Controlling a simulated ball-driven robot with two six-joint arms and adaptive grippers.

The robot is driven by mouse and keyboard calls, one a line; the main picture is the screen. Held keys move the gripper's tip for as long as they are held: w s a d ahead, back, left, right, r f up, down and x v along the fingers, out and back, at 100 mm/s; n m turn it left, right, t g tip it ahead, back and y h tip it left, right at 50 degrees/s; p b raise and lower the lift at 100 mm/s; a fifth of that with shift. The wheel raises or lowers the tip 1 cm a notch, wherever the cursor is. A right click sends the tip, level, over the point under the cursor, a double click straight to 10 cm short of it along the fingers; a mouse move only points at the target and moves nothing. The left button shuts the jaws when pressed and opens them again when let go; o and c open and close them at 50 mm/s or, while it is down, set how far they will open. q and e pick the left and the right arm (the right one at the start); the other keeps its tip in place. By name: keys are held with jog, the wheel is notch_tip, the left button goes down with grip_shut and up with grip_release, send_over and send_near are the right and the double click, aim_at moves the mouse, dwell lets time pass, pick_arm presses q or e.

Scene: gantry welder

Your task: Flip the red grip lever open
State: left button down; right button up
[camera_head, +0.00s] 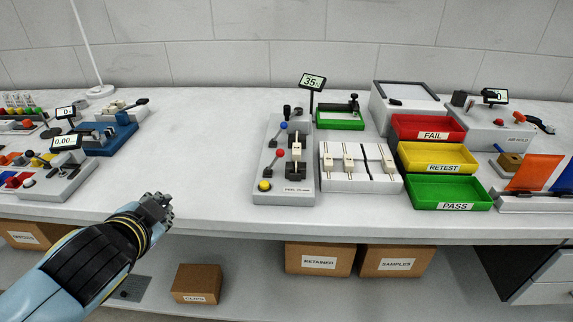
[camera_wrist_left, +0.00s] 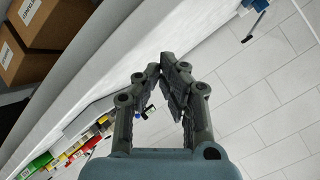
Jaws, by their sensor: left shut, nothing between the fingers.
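A grey panel (camera_head: 265,170) in the middle of the bench carries a small lever with a red ball knob (camera_head: 280,153), beside blue and yellow knobs. At the far right, a grey unit (camera_head: 490,128) has a handle (camera_head: 540,124) with a dark end and some red. It is too small to tell its position. My left gripper (camera_head: 165,205) is shut and empty near the bench's front edge, left of the grey panel. Its fingertips meet in the left wrist view (camera_wrist_left: 168,62). My right gripper is not in view.
Red, yellow and green trays (camera_head: 442,206) stand right of the white slider block (camera_head: 345,185). A blue clamp fixture (camera_head: 105,138) and small units fill the bench's left. The bench top (camera_head: 200,150) between is clear. Cardboard boxes (camera_head: 318,259) sit on the shelf below.

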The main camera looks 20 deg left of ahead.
pick_arm(q)
jog(key=w+d+r+m+t+h, duration=0.5)
jog(key=w+d+r+m+t, duration=0.1)
jog(key=w+r+m, duration=0.3)
jog(key=s+d+f+m+g+h, duration=0.2)
jog(key=d+f+m+g+h, duration=0.2)
jog(key=d+m+h, duration=0.4)
jog(key=d+m, duration=0.2)
jog(key=m, duration=0.3)
jog(key=shift+s+f+m+h+p, duration=0.3)
jog(key=shift+s+f, duration=0.1)
